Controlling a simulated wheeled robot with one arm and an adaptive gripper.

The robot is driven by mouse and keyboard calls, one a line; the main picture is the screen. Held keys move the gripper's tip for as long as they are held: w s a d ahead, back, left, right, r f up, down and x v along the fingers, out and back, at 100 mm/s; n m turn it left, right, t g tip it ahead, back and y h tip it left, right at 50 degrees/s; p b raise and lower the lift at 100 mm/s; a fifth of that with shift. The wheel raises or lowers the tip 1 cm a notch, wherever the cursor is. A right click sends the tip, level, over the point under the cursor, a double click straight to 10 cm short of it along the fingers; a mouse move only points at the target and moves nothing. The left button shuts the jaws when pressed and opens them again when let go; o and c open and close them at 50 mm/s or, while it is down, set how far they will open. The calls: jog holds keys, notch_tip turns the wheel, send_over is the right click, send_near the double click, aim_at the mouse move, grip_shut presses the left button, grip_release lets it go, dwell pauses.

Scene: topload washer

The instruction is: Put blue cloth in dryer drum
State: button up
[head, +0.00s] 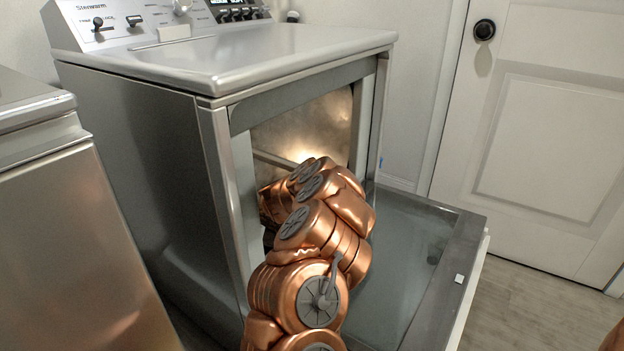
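The dryer (150,150) is grey metal, and its front door (400,275) is folded down open. The lit metal drum (325,120) shows inside the opening. My copper-coloured arm reaches over the open door into the opening and covers much of it. My gripper is hidden behind my own arm links, so its state does not show. No blue cloth can be made out. Only a tiny blue speck (380,162) shows by the right edge of the opening, and I cannot tell what it is.
A second metal appliance (75,240) stands close on the left. A white door (550,130) with a black knob is at the right. A small white square (459,278) is on the dryer door's edge. Bare floor (530,310) shows at lower right.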

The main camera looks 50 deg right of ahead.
jog(key=shift+f, duration=0.1)
dwell(0.3)
jog(key=shift+f, duration=0.25)
jog(key=o, duration=1.3)
jog(key=shift+c, duration=0.2)
jog(key=shift+a, duration=0.1)
notch_tip(320, 180, up, 10)
jog(key=shift+r, duration=0.15)
